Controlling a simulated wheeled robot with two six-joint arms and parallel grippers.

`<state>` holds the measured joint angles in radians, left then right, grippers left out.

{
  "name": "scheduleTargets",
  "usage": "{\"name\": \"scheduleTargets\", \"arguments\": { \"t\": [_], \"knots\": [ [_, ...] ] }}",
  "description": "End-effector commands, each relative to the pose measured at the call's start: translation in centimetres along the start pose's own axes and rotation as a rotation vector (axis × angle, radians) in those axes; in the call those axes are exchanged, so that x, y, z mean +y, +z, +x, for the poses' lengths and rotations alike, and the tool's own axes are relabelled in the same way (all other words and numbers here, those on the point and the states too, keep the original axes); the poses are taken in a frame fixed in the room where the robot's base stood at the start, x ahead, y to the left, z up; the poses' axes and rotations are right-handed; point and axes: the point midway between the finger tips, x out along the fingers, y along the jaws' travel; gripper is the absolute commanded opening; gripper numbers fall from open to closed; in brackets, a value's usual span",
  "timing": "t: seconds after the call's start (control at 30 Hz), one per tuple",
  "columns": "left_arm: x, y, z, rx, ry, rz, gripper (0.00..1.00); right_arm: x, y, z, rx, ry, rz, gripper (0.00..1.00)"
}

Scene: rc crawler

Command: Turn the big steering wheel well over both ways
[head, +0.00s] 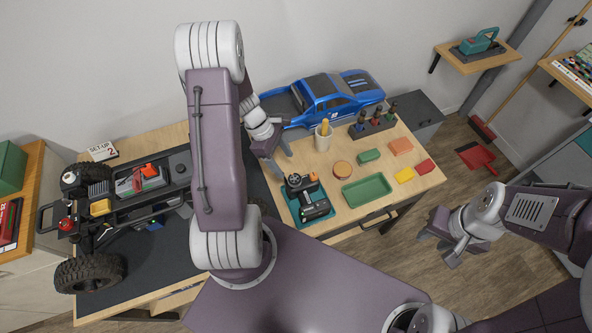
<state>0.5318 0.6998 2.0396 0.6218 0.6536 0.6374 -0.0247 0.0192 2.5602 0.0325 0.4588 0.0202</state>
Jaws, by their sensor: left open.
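A dark hand-held transmitter (311,203) lies in a teal tray (328,220) on the wooden table. A small round black wheel (294,181) at its upper left looks like its steering wheel. My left gripper (278,168) is open, with its fingers pointing down just above and left of that wheel. I cannot tell whether a fingertip touches it. My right gripper (437,249) is open and empty, out past the table's front right edge. The RC crawler (125,210), with large black tyres, stands on a dark mat at the left.
A blue truck body (328,98) lies at the back of the table. A cup (324,138), a tool rack (373,124) and a green tray (367,190) stand right of the transmitter. Several small coloured blocks lie near the tray. My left arm hides the middle of the table.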

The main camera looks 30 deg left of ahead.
Motion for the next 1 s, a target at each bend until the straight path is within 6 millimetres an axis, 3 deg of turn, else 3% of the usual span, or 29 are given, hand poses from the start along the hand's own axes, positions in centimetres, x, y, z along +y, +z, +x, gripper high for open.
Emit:
{"name": "scheduleTargets", "arguments": {
  "t": [0.4,0.77,0.87,1.0],
  "knots": [
    [-0.1,0.0,7.8,-0.001,-0.005,0.003,0.63,0.0,0.1,0.7,0.000,0.000,0.000,0.36],
    [0.0,0.0,8.9,0.000,-0.002,0.005,0.63,0.0,0.1,0.7,0.001,0.000,0.000,0.36],
    [0.0,0.0,8.9,0.000,-0.002,0.005,0.41,0.0,0.1,0.7,0.001,0.000,0.000,0.36],
    [0.0,0.0,8.8,0.000,-0.003,0.005,0.02,0.0,0.1,0.7,0.001,0.000,0.000,0.36]
  ]
}}
